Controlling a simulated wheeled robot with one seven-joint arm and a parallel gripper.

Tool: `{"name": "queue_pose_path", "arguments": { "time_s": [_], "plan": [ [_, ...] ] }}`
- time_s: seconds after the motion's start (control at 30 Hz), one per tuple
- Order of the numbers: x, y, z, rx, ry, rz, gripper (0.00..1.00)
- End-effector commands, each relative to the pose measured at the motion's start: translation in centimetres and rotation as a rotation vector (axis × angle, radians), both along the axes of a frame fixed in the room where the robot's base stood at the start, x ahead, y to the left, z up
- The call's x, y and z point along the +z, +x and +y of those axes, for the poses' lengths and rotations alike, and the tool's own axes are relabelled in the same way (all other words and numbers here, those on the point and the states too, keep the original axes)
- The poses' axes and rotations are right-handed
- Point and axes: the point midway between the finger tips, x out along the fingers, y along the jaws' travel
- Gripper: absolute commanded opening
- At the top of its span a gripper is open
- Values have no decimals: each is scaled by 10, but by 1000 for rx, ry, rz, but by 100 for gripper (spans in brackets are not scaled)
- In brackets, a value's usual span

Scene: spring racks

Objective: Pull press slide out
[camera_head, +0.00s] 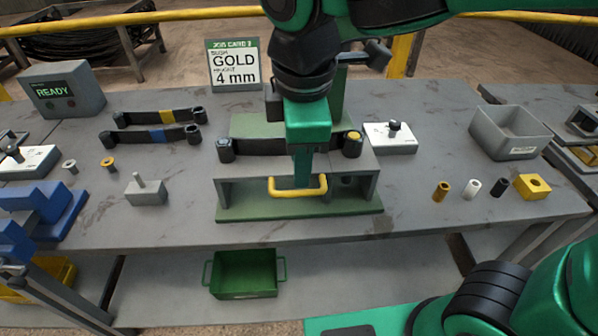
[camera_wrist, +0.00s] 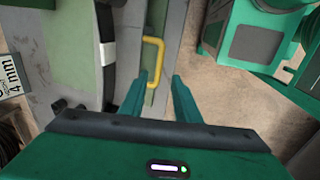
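The press (camera_head: 362,185) stands mid-table, with a grey body and a green base. A yellow U-shaped handle (camera_head: 298,194) is at its front; it also shows in the wrist view (camera_wrist: 160,44). The green slide plate behind the handle is mostly hidden in the head view. My gripper (camera_head: 303,180) points down over the press front, close to the handle. Contact cannot be told.
A dark leaf spring (camera_head: 255,147) lies across the press. A job card (camera_head: 233,65) reads gold, 4 mm. A grey bin (camera_head: 510,134) and several bushings stand right; two springs (camera_head: 155,136) lie left. A green tray (camera_head: 244,274) sits below. The tabletop before the press is clear.

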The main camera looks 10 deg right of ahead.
Motion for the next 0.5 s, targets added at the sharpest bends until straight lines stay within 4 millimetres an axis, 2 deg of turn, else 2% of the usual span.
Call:
{"name": "queue_pose_path", "arguments": {
  "time_s": [0.1, 0.2, 0.5],
  "plan": [
    [17, -2, 0, -1, 1, -1, 29],
    [26, -4, 0, -2, 0, 0, 29],
    [32, -6, -1, -2, -1, 1, 29]
  ]
}}
